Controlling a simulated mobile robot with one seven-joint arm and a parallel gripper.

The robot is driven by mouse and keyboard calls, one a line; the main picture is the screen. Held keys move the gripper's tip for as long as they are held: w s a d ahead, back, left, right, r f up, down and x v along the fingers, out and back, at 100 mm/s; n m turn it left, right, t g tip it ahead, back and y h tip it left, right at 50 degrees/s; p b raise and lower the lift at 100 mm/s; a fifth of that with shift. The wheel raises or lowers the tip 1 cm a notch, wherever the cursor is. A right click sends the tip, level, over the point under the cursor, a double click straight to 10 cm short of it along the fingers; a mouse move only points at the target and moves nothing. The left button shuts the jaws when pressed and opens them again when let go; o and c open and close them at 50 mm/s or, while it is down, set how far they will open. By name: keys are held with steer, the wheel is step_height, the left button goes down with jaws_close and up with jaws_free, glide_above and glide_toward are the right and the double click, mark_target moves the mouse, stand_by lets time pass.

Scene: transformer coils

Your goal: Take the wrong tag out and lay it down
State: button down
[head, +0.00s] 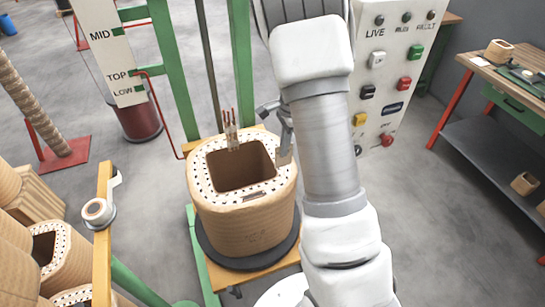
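A tan wound coil (243,215) stands upright on a black round plate (232,260). Its pale top rim has dark dots around a square opening. Whitish strips with red upper ends (231,130) stand up at the rim's far side; whether one of them is a tag I cannot tell. A small grey-brown flat piece (257,195) lies on the near part of the rim. My gripper (279,128) is at the rim's far right, right of the strips and apart from them. My arm hides part of it, so its opening and any held thing are unclear.
A white control panel (390,75) with coloured buttons stands behind my arm. Green posts (172,65) rise behind the coil. A tape roll (97,211) hangs on a wooden post at left, near more coils (62,255). A workbench (505,75) is at right.

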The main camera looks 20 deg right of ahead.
steer(key=shift+d+r+p, duration=0.25)
steer(key=shift+r+p, duration=0.15)
steer(key=shift+r, duration=0.35)
steer(key=shift+r+p, duration=2.35)
steer(key=shift+r, duration=0.55)
